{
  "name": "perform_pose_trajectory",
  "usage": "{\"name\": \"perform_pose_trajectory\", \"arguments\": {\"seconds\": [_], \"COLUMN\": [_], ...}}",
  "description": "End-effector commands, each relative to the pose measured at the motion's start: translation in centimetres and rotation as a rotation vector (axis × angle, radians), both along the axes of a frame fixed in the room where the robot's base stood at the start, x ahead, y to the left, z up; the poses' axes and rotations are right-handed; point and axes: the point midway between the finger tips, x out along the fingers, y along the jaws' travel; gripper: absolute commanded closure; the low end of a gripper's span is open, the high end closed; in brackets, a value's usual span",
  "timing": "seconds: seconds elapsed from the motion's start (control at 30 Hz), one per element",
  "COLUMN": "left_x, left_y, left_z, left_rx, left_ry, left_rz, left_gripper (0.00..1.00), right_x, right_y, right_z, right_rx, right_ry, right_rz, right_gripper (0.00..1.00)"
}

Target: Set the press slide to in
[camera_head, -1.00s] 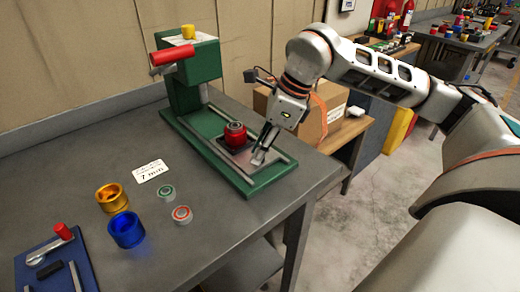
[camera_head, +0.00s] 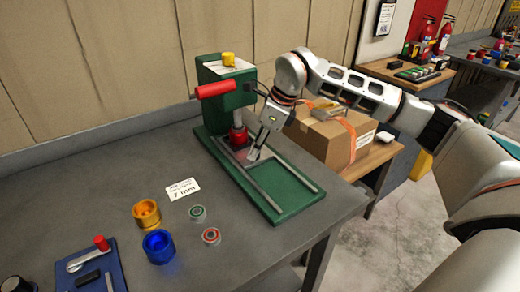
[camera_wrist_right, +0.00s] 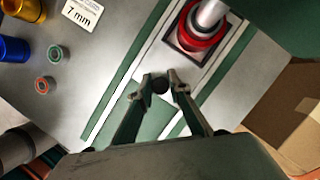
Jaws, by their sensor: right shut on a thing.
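The green press (camera_head: 228,95) stands on the table, with a red handle (camera_head: 215,89) on its left side. Its grey slide (camera_wrist_right: 158,62) lies between the rails at the inner end, under the press head. A red cup-shaped part (camera_head: 238,137) sits on the slide, beneath the grey ram, and shows also in the wrist view (camera_wrist_right: 186,42). My right gripper (camera_head: 256,150) is low over the rails at the slide's front edge. In the wrist view its fingertips (camera_wrist_right: 160,84) close around a small dark knob at that edge. My left gripper is out of view.
Gold (camera_head: 146,213) and blue (camera_head: 159,246) rings, two small bearings (camera_head: 211,236), a "7 mm" card (camera_head: 181,189) and a blue fixture (camera_head: 92,268) lie left of the press. A cardboard box (camera_head: 330,140) stands at right. The outer base is clear.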

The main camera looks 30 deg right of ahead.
Motion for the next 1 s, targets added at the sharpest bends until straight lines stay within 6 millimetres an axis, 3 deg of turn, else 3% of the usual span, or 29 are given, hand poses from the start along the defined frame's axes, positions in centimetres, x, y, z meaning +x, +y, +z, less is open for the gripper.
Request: {"name": "perform_pose_trajectory", "arguments": {"seconds": [0.4, 0.43, 0.5, 0.83, 1.0], "left_x": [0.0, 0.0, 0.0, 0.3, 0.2], "left_y": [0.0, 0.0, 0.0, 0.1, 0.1], "left_z": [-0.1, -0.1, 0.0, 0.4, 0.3], "left_rx": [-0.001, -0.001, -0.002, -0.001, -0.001], "left_ry": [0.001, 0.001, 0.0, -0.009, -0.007], "left_rz": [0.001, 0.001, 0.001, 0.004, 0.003], "left_gripper": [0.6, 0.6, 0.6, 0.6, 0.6], "right_x": [0.5, 0.5, 0.5, 0.3, 0.0], "right_y": [0.0, 0.0, 0.0, 0.0, -0.5], "right_z": [0.0, 0.0, 0.0, 0.1, 1.5], "right_rx": [-0.001, -0.002, -0.002, -0.001, -0.001], "right_ry": [-0.011, -0.012, -0.012, -0.006, -0.007], "right_rz": [0.002, 0.001, 0.001, 0.001, 0.0], "right_gripper": [1.0, 0.77, 0.66, 0.66, 0.66]}}
